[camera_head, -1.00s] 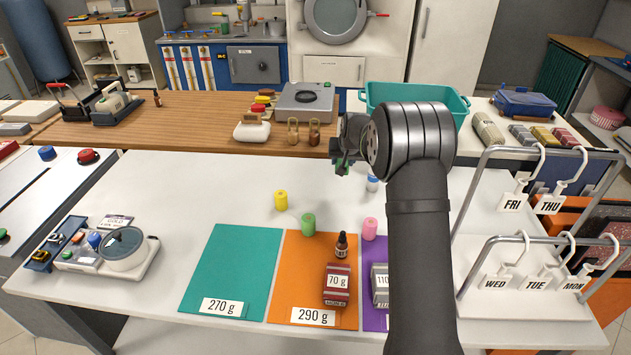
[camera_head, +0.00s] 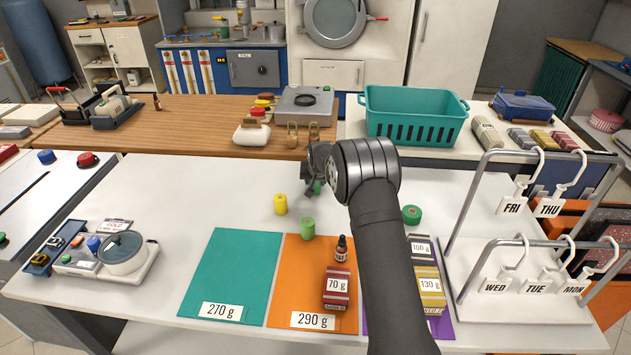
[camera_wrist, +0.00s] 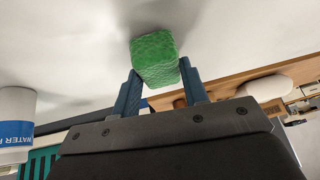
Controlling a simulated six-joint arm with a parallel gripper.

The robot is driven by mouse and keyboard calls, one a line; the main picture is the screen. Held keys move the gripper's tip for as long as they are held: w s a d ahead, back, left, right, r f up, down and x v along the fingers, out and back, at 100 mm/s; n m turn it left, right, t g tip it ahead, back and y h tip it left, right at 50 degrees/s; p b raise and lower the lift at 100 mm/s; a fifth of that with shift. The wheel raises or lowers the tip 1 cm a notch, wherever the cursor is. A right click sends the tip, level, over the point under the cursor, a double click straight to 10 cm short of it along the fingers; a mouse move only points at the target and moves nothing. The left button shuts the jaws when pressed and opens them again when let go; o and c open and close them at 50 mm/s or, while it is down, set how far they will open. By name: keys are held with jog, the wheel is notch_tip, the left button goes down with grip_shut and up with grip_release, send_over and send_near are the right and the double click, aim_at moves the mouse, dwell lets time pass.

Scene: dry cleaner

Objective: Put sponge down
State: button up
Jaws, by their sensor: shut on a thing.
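A green sponge (camera_wrist: 153,58) is between the two fingertips of my gripper (camera_wrist: 161,70) in the wrist view, which is shut on it. In the head view, the gripper (camera_head: 311,189) is low over the white table (camera_head: 178,190), past the yellow cylinder, and only a bit of the green sponge (camera_head: 318,187) shows. The white table surface lies right behind the sponge in the wrist view; I cannot tell whether the sponge touches it.
A yellow cylinder (camera_head: 280,204) and a green cylinder (camera_head: 308,228) stand near the gripper. Teal (camera_head: 232,265) and orange (camera_head: 300,277) mats lie in front with boxes and a dropper bottle (camera_head: 341,248). The table's left-middle is clear.

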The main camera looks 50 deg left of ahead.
jog(key=o, duration=1.1)
jog(key=shift+f, duration=0.15)
jog(key=v, duration=1.2)
jog(key=shift+r, duration=0.25)
jog(key=shift+w+a+f, duration=0.1)
jog(key=x, duration=1.2)
jog(key=shift+f, duration=0.1)
jog(key=shift+r, duration=0.2)
